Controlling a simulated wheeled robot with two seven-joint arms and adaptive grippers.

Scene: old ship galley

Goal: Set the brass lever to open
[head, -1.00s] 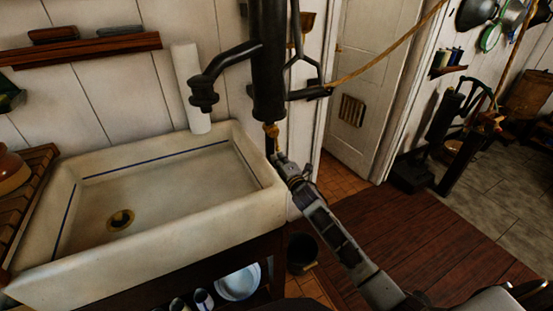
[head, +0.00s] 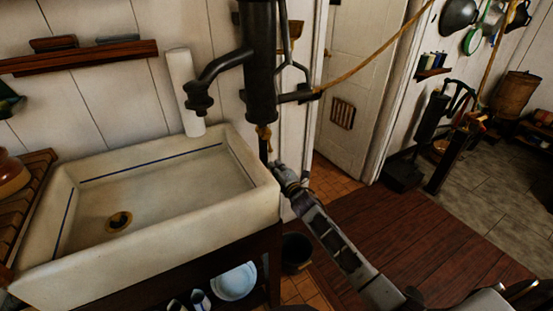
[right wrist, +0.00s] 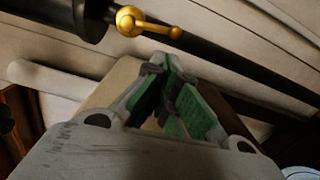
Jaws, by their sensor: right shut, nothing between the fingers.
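The brass lever (head: 264,138) sits at the lower end of the black pump body (head: 260,70), by the sink's back right corner. In the right wrist view the lever (right wrist: 140,22) shows a round hub and a short arm with a knobbed end. The arm points away from the pump body, roughly along the dark pipe (right wrist: 230,55). My right gripper (head: 277,166) is shut and empty just below and right of the lever, apart from it. Its closed fingers show in the right wrist view (right wrist: 175,68), below the lever. My left gripper is out of view.
The white sink (head: 262,195) stands left of my right gripper. A black spout (head: 215,75) reaches over it. A dark bucket (head: 297,252) stands on the floor beside the sink stand. A rope (head: 375,55) runs from the pump to the upper right. Open floor lies to the right.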

